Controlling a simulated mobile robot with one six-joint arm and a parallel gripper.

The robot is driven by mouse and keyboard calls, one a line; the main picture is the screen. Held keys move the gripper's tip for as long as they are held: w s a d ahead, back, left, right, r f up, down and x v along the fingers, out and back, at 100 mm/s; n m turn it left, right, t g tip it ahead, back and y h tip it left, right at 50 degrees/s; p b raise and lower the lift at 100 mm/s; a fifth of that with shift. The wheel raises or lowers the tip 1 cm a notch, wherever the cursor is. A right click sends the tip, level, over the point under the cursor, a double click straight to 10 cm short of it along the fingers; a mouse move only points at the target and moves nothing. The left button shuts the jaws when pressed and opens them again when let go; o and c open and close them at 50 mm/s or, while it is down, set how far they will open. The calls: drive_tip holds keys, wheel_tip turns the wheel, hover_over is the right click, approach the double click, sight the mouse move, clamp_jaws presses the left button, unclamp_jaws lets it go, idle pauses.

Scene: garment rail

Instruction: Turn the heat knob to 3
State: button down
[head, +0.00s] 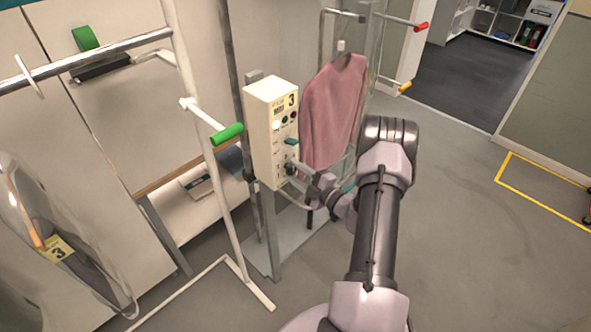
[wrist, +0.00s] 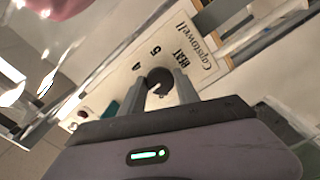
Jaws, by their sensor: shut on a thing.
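The heat knob (wrist: 159,76) is a dark round knob on a cream control panel (wrist: 201,73). The word HEAT and the numerals 4 and 5 show above it in the wrist view. The other numerals are hidden or out of view. My gripper (wrist: 160,85) is shut on the knob, one finger on each side. A pale mark shows on the knob, but I cannot tell which number it points to. In the head view my gripper (head: 293,171) is at the lower front of the cream control box (head: 262,135), and the knob is hard to make out.
A teal lever (head: 291,142) sits on the box above my gripper. A pink garment (head: 334,112) hangs just behind and right of the box. A white rail with a green-tipped arm (head: 228,134) stands to the left. Open floor (head: 459,215) lies to the right.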

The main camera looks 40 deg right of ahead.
drive_tip(key=shift+m, duration=0.5)
drive_tip(key=c, duration=0.9)
unclamp_jaws()
drive_tip(key=shift+s, duration=0.1)
drive_tip(key=s+d, duration=0.1)
drive_tip(key=s, duration=1.6)
drive_tip(key=shift+d, duration=0.15)
